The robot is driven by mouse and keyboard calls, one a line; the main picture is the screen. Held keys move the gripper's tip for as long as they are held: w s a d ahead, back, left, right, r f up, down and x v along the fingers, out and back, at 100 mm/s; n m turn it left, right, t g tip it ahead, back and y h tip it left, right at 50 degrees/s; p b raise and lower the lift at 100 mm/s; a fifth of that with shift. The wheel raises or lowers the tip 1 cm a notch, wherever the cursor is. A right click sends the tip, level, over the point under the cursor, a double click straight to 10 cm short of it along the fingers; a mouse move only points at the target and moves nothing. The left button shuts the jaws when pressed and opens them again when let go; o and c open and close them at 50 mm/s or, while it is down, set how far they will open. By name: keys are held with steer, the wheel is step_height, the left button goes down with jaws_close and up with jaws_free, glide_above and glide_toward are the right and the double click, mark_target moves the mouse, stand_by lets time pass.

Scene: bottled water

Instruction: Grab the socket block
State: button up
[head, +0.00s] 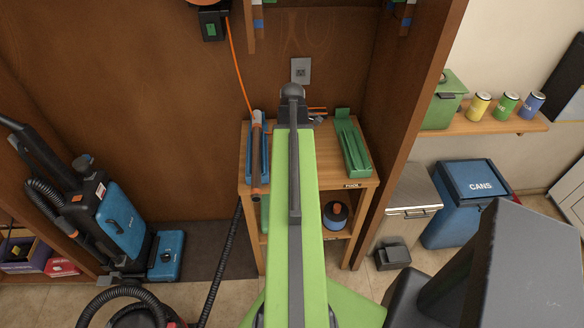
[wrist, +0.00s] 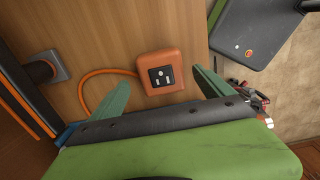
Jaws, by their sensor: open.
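The socket block (wrist: 161,76) is a rounded orange block with a dark outlet face, on a wooden surface in the wrist view. An orange cable (wrist: 96,83) curves from its left side. My gripper (wrist: 158,86) has its two teal fingers spread apart, one to the lower left of the block and one to its right. The block shows in the gap between them, with nothing gripped. Whether the fingers are level with it cannot be told. In the head view my arm hides the block and the fingertips; bits of orange cable (head: 316,109) show beside the arm's end.
My arm reaches over a small wooden table (head: 357,183) with a blue tray (head: 250,160) at left and a green tray (head: 352,148) at right. A grey wall plate (head: 300,70) is behind. A vacuum cleaner (head: 118,222) stands left, a blue cans bin (head: 470,205) right.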

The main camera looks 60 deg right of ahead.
step_height(320, 180, down, 4)
steer(key=b, duration=0.3)
steer(key=shift+a+f, duration=0.1)
steer(key=shift+f, duration=0.1)
steer(key=shift+r, duration=0.2)
jaws_close()
